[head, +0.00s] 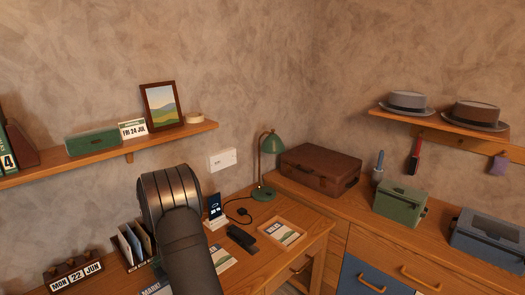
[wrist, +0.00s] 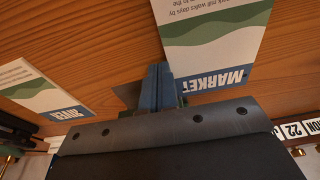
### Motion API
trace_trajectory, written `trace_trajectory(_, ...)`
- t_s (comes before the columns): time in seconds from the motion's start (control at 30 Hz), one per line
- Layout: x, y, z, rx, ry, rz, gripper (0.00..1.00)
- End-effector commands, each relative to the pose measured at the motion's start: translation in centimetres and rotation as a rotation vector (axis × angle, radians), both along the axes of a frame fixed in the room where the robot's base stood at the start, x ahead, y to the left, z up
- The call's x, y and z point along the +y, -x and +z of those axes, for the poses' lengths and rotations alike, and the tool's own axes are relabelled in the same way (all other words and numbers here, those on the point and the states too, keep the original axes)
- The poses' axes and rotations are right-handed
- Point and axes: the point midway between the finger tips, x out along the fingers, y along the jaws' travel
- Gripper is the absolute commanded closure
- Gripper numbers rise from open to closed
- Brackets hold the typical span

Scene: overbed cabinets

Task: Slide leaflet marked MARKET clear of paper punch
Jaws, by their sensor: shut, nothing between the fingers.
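The MARKET leaflet (wrist: 208,42) lies on the wooden desk in the wrist view, its title upside down and a green wave band across it. In the head view only its MARK lettering (head: 153,289) shows at the bottom edge, beside my arm. My gripper (wrist: 157,80) is shut and empty, its fingers close beside the leaflet's title edge; I cannot tell if they touch it. In the head view my arm hides the fingers. A dark object (head: 241,236) on the desk may be the paper punch. I cannot make out a punch in the wrist view.
A RIVER leaflet (wrist: 42,88) lies left of the fingers in the wrist view. A block calendar (head: 75,274) and a file rack (head: 134,243) stand left of my arm. Bare desk lies between the leaflets.

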Motion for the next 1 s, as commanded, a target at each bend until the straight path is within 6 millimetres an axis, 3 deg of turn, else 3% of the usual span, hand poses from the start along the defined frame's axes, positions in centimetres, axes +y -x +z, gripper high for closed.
trace_trajectory(1.0,1.6,1.7,0.0,-0.001,-0.001,0.000,1.00)
